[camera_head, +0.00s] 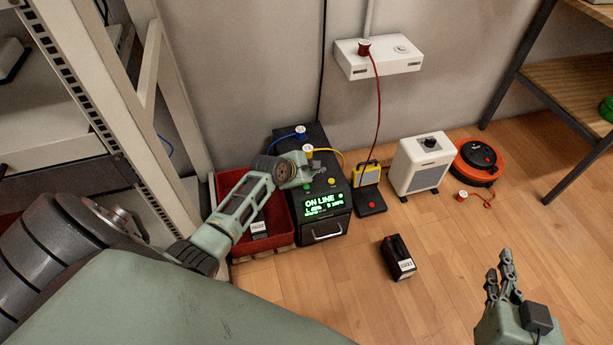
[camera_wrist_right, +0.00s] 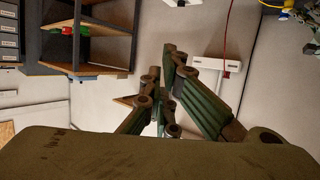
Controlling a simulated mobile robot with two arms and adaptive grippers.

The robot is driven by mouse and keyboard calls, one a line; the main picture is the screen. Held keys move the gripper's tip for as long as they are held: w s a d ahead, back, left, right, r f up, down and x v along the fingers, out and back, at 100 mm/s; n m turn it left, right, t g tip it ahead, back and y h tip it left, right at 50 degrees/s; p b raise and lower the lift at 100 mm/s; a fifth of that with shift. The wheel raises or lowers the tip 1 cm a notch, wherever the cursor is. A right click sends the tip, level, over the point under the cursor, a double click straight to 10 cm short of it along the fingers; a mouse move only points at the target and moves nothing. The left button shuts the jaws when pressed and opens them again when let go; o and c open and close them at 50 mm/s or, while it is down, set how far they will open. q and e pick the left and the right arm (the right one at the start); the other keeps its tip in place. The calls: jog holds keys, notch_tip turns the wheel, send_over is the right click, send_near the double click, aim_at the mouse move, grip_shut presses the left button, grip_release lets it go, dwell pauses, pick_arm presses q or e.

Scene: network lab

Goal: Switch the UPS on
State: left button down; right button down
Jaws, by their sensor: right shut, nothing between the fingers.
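The UPS (camera_head: 322,222) is a black box on the floor by the wall. Its display (camera_head: 324,203) is lit green and reads ON LINE, with percentages below. A green button (camera_head: 307,187) and a yellow button (camera_head: 331,181) show on its top. A blue plug and a yellow plug sit behind them. My left gripper (camera_head: 318,168) is over the UPS top, near the buttons; its fingers are too small to read, and contact cannot be told. My right gripper (camera_head: 506,268) is shut and empty at the lower right, fingers up, away from the UPS. Its fingers show in the right wrist view (camera_wrist_right: 160,90).
A red crate (camera_head: 279,235) stands left of the UPS. A small black battery-like block (camera_head: 398,257) lies on the floor in front. A yellow lamp (camera_head: 367,174), white heater (camera_head: 420,164) and orange cable reel (camera_head: 479,161) stand right. A white wall box (camera_head: 379,60) hangs above.

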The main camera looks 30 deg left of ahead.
jog(key=s+d+f+g+h+p, duration=0.1)
jog(key=s+d+f+g, duration=0.1)
jog(key=s+f+g, duration=0.1)
jog(key=shift+s+f+g, duration=0.3)
jog(key=shift+s+f, duration=0.45)
jog(key=shift+f, duration=0.65)
